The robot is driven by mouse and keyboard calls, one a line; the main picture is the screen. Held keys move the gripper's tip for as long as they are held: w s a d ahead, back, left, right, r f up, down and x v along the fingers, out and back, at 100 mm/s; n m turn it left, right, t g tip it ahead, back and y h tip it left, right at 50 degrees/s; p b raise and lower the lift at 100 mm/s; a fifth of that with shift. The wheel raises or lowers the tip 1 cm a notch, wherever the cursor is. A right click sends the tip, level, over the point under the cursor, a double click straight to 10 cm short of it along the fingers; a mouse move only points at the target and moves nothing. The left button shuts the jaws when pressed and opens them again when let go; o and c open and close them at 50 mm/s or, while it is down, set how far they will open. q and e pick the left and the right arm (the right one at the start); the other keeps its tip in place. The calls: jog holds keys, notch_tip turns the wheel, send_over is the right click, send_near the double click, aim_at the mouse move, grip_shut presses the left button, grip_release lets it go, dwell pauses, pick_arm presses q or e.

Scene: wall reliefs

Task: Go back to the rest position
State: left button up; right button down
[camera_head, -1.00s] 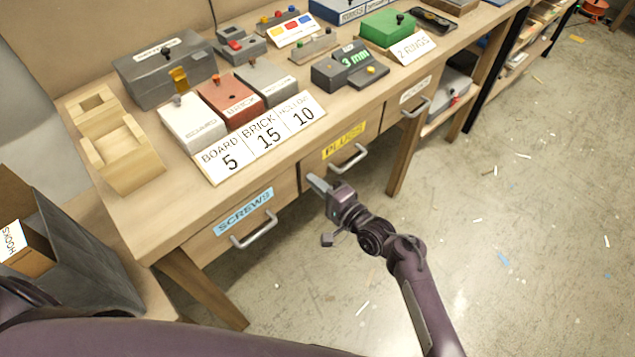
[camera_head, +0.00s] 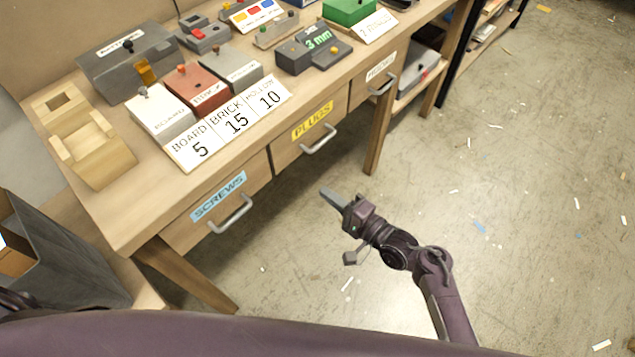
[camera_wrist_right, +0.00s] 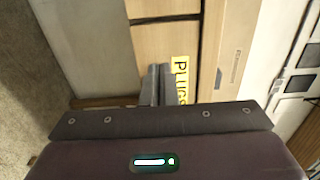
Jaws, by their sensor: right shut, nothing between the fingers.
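My right gripper (camera_head: 331,196) is shut and empty in the head view, in the open space in front of the workbench (camera_head: 115,208), apart from the drawers. It points toward the bench, below and a little right of the handle of the PLUGS drawer (camera_head: 319,139). The right wrist view shows its two fingers (camera_wrist_right: 156,84) together, with the yellow PLUGS label (camera_wrist_right: 182,78) beyond them. My left gripper does not show in the head view.
The SCREWS drawer (camera_head: 230,196) and PLUGS drawer look closed, their handles jutting forward. A dark grey bin (camera_head: 75,262) stands at the lower left. Boxes and a BOARD, BRICK, HOLLOW card (camera_head: 228,122) sit on the bench.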

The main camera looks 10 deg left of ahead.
jog(key=shift+s+d, duration=0.1)
jog(key=shift+f, duration=0.15)
jog(key=s+d+f+n+g+h, duration=0.1)
jog(key=s+d+f+h, duration=0.2)
jog(key=f, duration=0.6)
jog(key=s+d+f+n+g+h, duration=0.1)
jog(key=s+d+f+h, duration=0.2)
jog(key=f, duration=0.5)
jog(key=s+d+f+n+g+h, duration=0.15)
jog(key=s+d+f, duration=0.25)
jog(key=f, duration=0.5)
jog(key=s+d+f+n+g+h, duration=0.2)
jog(key=s+d+f, duration=0.2)
jog(key=s, duration=0.4)
jog(key=s+d+f+n+g+h, duration=0.2)
jog(key=s+d+f, duration=0.3)
jog(key=s, duration=0.4)
jog(key=s+d+f+n+g+h, duration=0.2)
jog(key=s+d+f, duration=0.3)
jog(key=s, duration=0.4)
jog(key=shift+s+d+f+h, duration=0.2)
jog(key=shift+d+h, duration=0.45)
jog(key=shift+d, duration=0.05)
